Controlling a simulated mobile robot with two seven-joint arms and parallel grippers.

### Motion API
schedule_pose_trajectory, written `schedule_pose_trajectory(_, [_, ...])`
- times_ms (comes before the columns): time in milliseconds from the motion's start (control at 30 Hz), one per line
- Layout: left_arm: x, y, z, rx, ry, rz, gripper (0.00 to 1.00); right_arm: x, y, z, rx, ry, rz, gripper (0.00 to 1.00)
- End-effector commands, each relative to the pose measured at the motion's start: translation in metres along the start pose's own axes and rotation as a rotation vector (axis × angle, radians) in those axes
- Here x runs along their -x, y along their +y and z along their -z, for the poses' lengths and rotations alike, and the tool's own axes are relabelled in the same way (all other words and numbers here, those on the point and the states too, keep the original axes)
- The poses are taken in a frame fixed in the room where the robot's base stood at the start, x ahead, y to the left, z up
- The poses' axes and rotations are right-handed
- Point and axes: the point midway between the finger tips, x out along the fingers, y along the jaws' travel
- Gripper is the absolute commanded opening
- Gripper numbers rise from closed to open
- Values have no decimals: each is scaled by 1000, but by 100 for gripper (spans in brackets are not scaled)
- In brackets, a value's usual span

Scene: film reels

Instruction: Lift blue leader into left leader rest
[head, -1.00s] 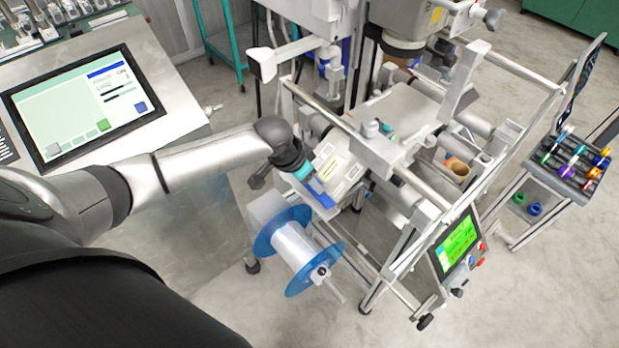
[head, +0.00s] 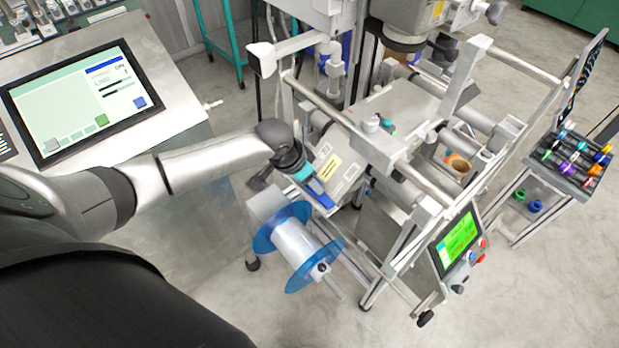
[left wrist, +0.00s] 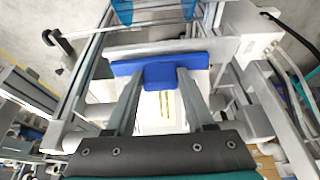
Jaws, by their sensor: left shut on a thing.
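My left gripper (head: 312,185) comes in from the left to the near left side of the film machine. The left wrist view shows its two fingers shut on the stem of a blue T-shaped piece, the blue leader (left wrist: 160,71). In the head view the leader (head: 321,194) is a small blue strip at the fingertips, partly hidden. A white plate with yellow marks (left wrist: 160,108) shows behind the fingers; I cannot tell whether the leader touches it. I cannot tell which part is the left leader rest. My right gripper is not in view.
A blue-flanged reel (head: 296,243) hangs just below the gripper. Metal rails (head: 420,185) and rollers lie to the right. A green-lit control panel (head: 458,242) stands at the front right, a rack of coloured parts (head: 570,160) far right, and a touchscreen console (head: 80,100) left.

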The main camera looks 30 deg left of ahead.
Motion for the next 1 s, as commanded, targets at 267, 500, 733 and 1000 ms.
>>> schedule_pose_trajectory(267, [-6, 0, -2, 0, -1, 0, 0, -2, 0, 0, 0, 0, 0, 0])
schedule_pose_trajectory(500, [-10, 0, -4, 0, -1, 0, 0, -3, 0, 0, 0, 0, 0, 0])
schedule_pose_trajectory(733, [-11, 0, -6, 0, -2, 0, 61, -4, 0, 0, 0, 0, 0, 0])
schedule_pose_trajectory(1000, [-11, 0, -5, 0, -1, 0, 89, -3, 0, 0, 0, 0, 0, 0])
